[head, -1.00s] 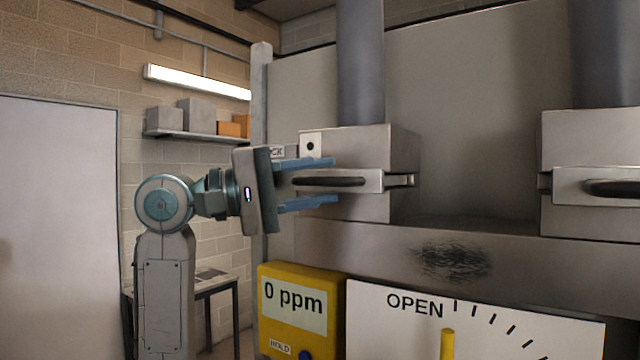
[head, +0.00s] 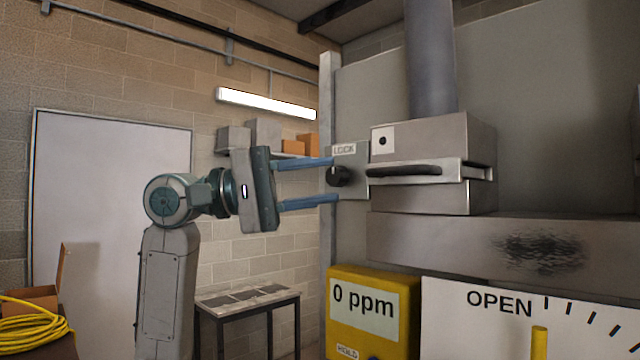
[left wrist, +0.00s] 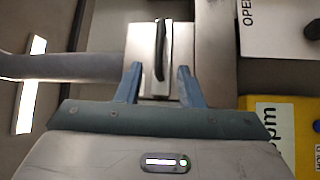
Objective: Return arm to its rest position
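My left gripper (head: 334,180) is open, its two blue fingers apart with nothing between them in the head view. Its fingertips are left of the dark handle (head: 404,171) on the steel box (head: 432,140), in front of the panel with the black LOCK knob (head: 339,176). In the left wrist view the open fingers (left wrist: 156,80) point toward the box (left wrist: 141,45) and handle (left wrist: 160,50), which lie beyond the tips. My right gripper is in neither view.
A yellow meter (head: 343,337) reading 0 ppm and a white OPEN dial panel (head: 480,335) are below the box. A small table (head: 248,299) stands behind my arm. A yellow cable coil (head: 30,328) lies at lower left.

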